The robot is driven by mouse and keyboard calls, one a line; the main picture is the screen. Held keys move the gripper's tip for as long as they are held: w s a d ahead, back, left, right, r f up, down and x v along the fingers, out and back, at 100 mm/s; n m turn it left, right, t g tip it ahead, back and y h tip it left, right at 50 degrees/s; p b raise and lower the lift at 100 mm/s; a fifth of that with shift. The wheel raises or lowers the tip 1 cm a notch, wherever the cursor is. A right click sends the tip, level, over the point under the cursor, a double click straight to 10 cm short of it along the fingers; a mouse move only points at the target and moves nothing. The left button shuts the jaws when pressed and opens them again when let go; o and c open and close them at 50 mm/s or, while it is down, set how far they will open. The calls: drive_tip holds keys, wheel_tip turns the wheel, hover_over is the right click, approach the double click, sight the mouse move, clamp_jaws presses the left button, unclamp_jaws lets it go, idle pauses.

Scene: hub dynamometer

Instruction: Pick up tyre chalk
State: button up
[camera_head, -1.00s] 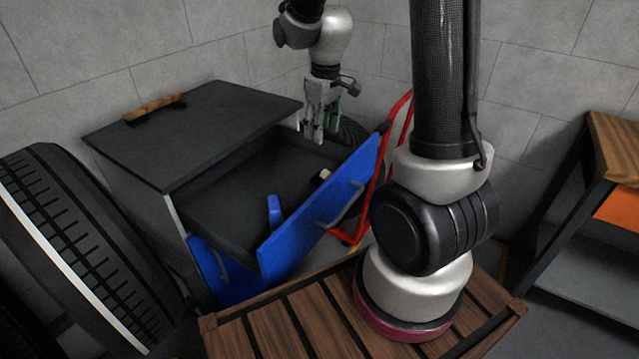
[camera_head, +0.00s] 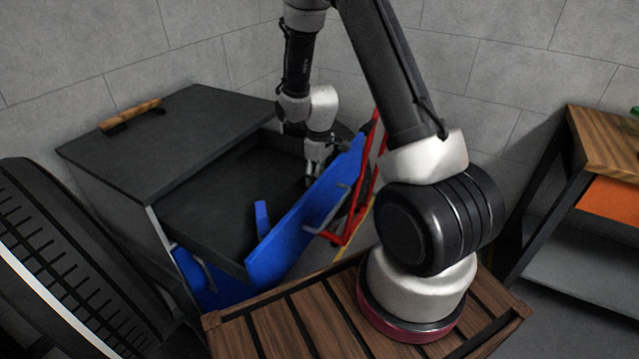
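The open drawer of the dark cabinet (camera_head: 215,215) has a blue front (camera_head: 310,215). My gripper (camera_head: 311,178) points down into the drawer's right end, close behind the blue front. The small pale piece seen there earlier, possibly the tyre chalk, is now hidden by my gripper or the drawer front. My fingertips are small and partly hidden, so I cannot tell whether they are open or hold anything. A blue object (camera_head: 262,219) stands in the drawer's front part, left of my gripper and apart from it.
A brush with a wooden handle (camera_head: 131,113) lies on the cabinet top. A large tyre (camera_head: 70,265) stands at the left. A red frame (camera_head: 352,210) is just right of the drawer. A wooden-topped bench (camera_head: 605,140) is at the right.

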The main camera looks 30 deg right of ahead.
drive_tip(key=c, duration=1.1)
drive_tip(key=shift+w+r, duration=0.1)
drive_tip(key=w+a+r, duration=0.7)
drive_tip(key=w, duration=0.4)
drive_tip(key=shift+w+a+r, duration=0.3)
drive_tip(key=shift+a+r, duration=0.05)
drive_tip(key=shift+r, duration=0.05)
